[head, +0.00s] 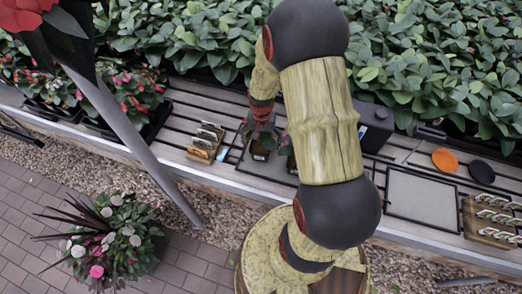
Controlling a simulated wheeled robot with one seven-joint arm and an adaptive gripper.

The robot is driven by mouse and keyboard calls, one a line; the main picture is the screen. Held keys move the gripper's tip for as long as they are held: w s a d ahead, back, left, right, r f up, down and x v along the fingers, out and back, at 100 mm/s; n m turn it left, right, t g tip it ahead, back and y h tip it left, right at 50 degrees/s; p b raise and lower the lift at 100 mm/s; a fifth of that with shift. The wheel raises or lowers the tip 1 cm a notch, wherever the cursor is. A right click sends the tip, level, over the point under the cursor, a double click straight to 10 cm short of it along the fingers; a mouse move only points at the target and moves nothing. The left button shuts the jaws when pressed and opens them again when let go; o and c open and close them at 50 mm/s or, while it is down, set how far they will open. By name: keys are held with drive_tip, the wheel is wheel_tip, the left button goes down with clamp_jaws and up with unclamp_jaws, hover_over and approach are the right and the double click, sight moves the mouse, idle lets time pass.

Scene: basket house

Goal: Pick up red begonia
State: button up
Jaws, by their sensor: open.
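My arm rises across the middle of the view and bends down over the slatted bench. My gripper (261,121) is at its end, small and partly blended with the plant below. It is open and directly above a small potted plant (262,142) with green leaves and a dark pot, which looks like the red begonia. Its flowers are hard to make out, and I cannot tell whether the fingers touch it. Other leaves and a dark pot show just right of it, mostly hidden behind my arm.
The bench (230,165) holds a wooden rack of small packets (206,141) on the left. A dark box (375,126), an empty framed tray (421,195), an orange dish (445,160) and a black dish (481,172) are on the right. Dense foliage lines the back.

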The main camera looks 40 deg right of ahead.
sight(261, 146)
wheel_tip(261, 146, down, 5)
drive_tip(key=shift+w+r+b, duration=0.1)
drive_tip(key=shift+w+b, duration=0.05)
drive_tip(key=shift+b, duration=0.7)
drive_tip(key=shift+c, duration=0.3)
drive_tip(key=c, duration=1.4)
drive_tip(key=shift+c, duration=0.2)
drive_tip(key=shift+r, duration=0.1)
